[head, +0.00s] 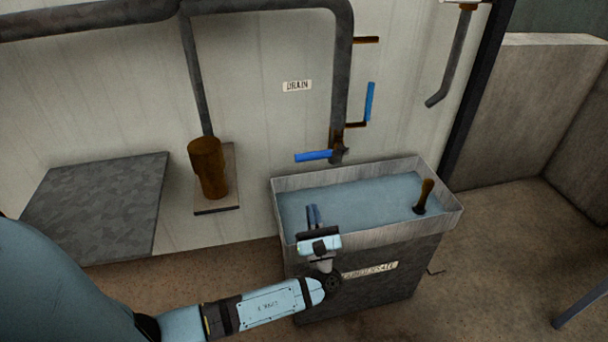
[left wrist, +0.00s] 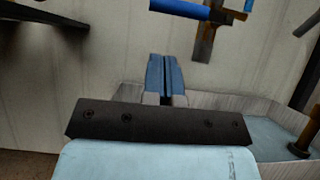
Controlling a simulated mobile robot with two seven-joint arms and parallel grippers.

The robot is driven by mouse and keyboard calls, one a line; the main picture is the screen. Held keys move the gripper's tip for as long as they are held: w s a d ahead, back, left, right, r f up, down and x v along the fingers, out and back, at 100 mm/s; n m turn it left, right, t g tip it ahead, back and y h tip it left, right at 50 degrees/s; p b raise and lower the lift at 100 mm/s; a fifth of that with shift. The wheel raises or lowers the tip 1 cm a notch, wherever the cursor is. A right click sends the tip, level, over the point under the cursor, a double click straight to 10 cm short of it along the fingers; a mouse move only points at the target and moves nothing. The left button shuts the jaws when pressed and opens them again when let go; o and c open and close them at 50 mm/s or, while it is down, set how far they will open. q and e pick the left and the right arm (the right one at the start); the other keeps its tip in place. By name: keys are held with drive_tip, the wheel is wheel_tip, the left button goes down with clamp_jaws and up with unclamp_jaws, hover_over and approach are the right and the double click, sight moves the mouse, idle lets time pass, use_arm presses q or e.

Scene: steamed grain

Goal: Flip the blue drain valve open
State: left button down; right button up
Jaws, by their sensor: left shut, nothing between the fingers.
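A blue lever (head: 314,156) lies level at the lower end of the grey drain pipe (head: 342,80), pointing left over the tank's back rim. A second blue lever (head: 370,102) stands upright on a brown stub right of the pipe; which of the two is the drain valve is not certain. A DRAIN label (head: 297,86) is on the wall to the left. My left gripper (head: 313,215) is shut and empty over the tank, in front of and below the level lever. In the left wrist view the level lever (left wrist: 180,8) is just beyond the fingertips (left wrist: 165,62). My right gripper is out of view.
The metal tank (head: 450,218) under the pipe holds bluish water, with a wooden-handled tool (head: 425,195) at its right. A rusty cylinder (head: 208,168) on a wall plate and a grey slab (head: 95,205) are left. Open floor lies right of the tank.

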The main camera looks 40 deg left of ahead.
sight(323, 154)
use_arm(q)
drive_tip(key=b+x, duration=0.2)
drive_tip(key=x, duration=0.8)
drive_tip(key=shift+b, duration=0.4)
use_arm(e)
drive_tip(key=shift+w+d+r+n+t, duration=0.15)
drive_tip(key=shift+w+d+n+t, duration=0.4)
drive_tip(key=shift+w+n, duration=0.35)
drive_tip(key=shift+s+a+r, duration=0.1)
